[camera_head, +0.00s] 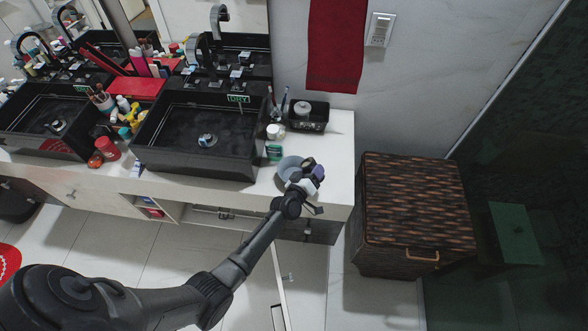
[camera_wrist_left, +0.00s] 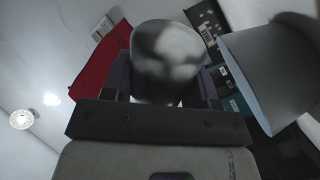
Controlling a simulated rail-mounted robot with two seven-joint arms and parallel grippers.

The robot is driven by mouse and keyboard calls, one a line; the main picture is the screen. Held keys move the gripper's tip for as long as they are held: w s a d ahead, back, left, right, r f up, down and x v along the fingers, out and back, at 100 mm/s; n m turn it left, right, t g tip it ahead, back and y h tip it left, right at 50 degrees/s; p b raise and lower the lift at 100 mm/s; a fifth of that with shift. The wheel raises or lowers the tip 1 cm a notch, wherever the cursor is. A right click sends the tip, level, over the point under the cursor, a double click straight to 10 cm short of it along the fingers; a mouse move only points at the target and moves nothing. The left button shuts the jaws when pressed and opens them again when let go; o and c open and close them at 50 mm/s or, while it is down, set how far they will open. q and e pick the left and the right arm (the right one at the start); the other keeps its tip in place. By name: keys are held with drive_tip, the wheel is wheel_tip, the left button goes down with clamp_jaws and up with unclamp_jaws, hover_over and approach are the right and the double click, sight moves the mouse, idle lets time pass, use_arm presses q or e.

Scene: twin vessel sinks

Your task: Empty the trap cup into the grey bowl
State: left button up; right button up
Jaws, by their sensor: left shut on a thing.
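My left gripper (camera_head: 312,170) is over the right part of the counter, beside and partly over the grey bowl (camera_head: 287,168). In the left wrist view, the gripper (camera_wrist_left: 167,88) is shut on a pale, shiny, rounded cup (camera_wrist_left: 168,50), which looks like the trap cup. In the head view the gripper mostly hides the cup, and its contents cannot be seen. The grey bowl also shows large at the right of the left wrist view (camera_wrist_left: 262,75), apart from the cup in that picture. My right gripper is in neither view.
A black sink (camera_head: 195,135) with a drain stands left of the bowl. A green-labelled jar (camera_head: 274,150) and a black tray (camera_head: 309,116) stand behind the bowl. A wicker hamper (camera_head: 412,205) stands right of the counter. A red towel (camera_head: 335,45) hangs on the wall.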

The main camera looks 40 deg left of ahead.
use_arm(q)
drive_tip(key=shift+a+f+n, duration=0.1)
drive_tip(key=shift+f+n, duration=0.15)
drive_tip(key=shift+n, duration=0.05)
drive_tip(key=shift+r, duration=0.1)
drive_tip(key=shift+n, duration=0.3)
drive_tip(key=shift+r, duration=0.15)
drive_tip(key=shift+n, duration=0.3)
drive_tip(key=shift+r, duration=0.1)
idle(0.4)
drive_tip(key=shift+n+b, duration=0.3)
drive_tip(key=shift+n, duration=0.1)
